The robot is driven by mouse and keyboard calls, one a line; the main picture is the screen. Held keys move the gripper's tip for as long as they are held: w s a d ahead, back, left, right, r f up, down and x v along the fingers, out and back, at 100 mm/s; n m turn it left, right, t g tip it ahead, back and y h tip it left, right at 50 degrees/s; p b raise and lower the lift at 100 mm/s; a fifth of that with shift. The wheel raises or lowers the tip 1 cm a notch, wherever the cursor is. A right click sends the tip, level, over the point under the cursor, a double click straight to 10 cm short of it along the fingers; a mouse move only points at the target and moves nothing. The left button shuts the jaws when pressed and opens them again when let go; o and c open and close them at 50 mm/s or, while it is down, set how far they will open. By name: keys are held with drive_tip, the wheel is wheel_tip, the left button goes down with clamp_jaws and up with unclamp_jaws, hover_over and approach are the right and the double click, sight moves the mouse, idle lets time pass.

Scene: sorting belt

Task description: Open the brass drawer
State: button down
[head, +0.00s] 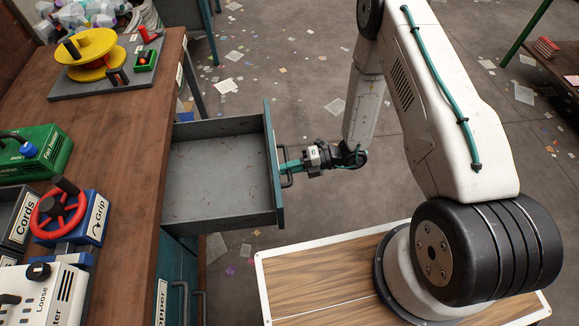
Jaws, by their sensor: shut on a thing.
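A grey metal drawer (215,180) with a teal front stands pulled well out of the wooden bench (125,150), and its inside looks empty. Its front label is not visible, so I cannot read whether it is the brass one. My gripper (287,167) is shut on the dark handle (288,181) on the outer face of the drawer front. The arm reaches to it from the right. Another drawer handle shows lower down, near a label (161,302) that ends in "pper".
Paper scraps litter the open floor (290,60). A shelf (555,60) stands far right.

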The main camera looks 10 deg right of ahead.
drive_tip(key=shift+s, duration=0.1)
drive_tip(key=c, duration=1.8)
unclamp_jaws()
drive_tip(key=v, duration=0.7)
drive_tip(key=shift+d+r, duration=0.1)
drive_tip(key=shift+d, duration=0.3)
